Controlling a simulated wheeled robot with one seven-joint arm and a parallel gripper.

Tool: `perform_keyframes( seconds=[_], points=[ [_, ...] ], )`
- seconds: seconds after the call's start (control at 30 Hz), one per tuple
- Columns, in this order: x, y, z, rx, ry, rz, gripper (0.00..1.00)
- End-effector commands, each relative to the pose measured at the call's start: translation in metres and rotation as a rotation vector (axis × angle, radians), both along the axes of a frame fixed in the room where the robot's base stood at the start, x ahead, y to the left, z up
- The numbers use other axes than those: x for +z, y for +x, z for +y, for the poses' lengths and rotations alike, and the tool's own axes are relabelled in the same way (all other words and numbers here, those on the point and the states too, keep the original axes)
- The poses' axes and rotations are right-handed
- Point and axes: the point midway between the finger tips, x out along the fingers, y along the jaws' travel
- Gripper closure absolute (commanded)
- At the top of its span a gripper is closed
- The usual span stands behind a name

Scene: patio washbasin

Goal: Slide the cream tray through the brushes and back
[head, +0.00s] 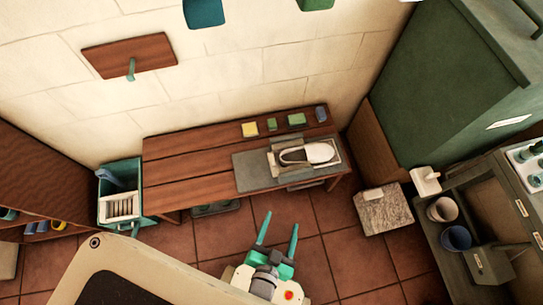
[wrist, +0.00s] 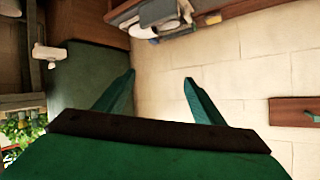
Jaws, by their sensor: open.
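The cream tray (head: 333,160) lies on the right part of the wooden bench, on a dark grey board (head: 250,175). A white and grey oval, shoe-like item (head: 320,152) sits in it. Grey blocks (head: 286,142) at the tray's left end and sides may hold the brushes; bristles are too small to tell. My gripper (head: 281,220) is open and empty, with teal fingers, in front of the bench and apart from the tray. In the wrist view the fingers (wrist: 159,77) are spread with nothing between them; part of the bench setup shows at the top.
The wooden bench (head: 185,174) holds yellow and green blocks at its back edge. A teal bin (head: 120,222) stands at its left. A stone block (head: 384,210) and a shelf with two cups (head: 442,209) stand to the right.

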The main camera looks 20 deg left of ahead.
Motion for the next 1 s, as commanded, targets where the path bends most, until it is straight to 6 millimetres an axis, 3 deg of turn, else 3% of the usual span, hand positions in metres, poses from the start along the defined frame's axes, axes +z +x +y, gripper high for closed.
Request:
perform_keyframes(
  seconds=[0.03,0.2,0.5,0.73,1.0],
  points=[
    [-0.022,0.012,0.011,0.006,0.036,0.038,0.38],
    [-0.088,0.044,0.046,0.0,0.151,0.195,0.38],
    [-0.173,0.105,0.097,-0.095,0.271,0.461,0.38],
    [-0.207,0.155,0.13,-0.223,0.292,0.632,0.38],
    [-0.209,0.215,0.159,-0.442,0.254,0.76,0.38]
  ],
)
